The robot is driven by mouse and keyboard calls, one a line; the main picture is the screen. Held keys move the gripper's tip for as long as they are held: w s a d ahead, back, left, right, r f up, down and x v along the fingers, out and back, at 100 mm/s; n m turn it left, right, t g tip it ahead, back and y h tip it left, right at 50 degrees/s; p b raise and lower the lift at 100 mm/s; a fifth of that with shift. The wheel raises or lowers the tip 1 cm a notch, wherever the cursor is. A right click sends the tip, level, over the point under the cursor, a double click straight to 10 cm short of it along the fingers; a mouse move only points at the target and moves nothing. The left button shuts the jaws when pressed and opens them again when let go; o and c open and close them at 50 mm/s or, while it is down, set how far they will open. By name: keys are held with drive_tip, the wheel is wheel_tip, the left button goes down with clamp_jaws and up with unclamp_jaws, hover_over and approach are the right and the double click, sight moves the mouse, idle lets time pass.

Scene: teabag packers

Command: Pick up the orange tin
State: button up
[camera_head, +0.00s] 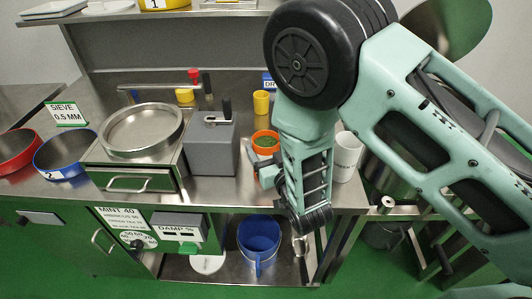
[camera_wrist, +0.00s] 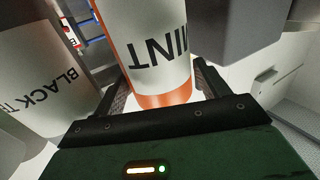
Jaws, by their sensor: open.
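The orange tin (camera_head: 264,135) stands on the steel counter, open at the top with green contents. In the wrist view the tin (camera_wrist: 158,62) has a white label reading "MINT" and an orange band. My gripper (camera_head: 264,174) is at the near side of the tin, partly hidden by my arm. In the wrist view my gripper (camera_wrist: 158,88) is open, with one finger on each side of the tin. Whether the fingers touch it cannot be told.
A tin labelled "BLACK T..." (camera_wrist: 45,85) is close beside the left finger. A white tin (camera_head: 346,160) stands right of my arm. A grey box (camera_head: 210,150) stands left of the orange tin, and a yellow cup (camera_head: 261,102) behind it.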

drive_tip(key=shift+x, duration=1.25)
drive_tip(key=c, duration=0.8)
drive_tip(key=shift+o, duration=0.2)
drive_tip(key=shift+r, duration=0.1)
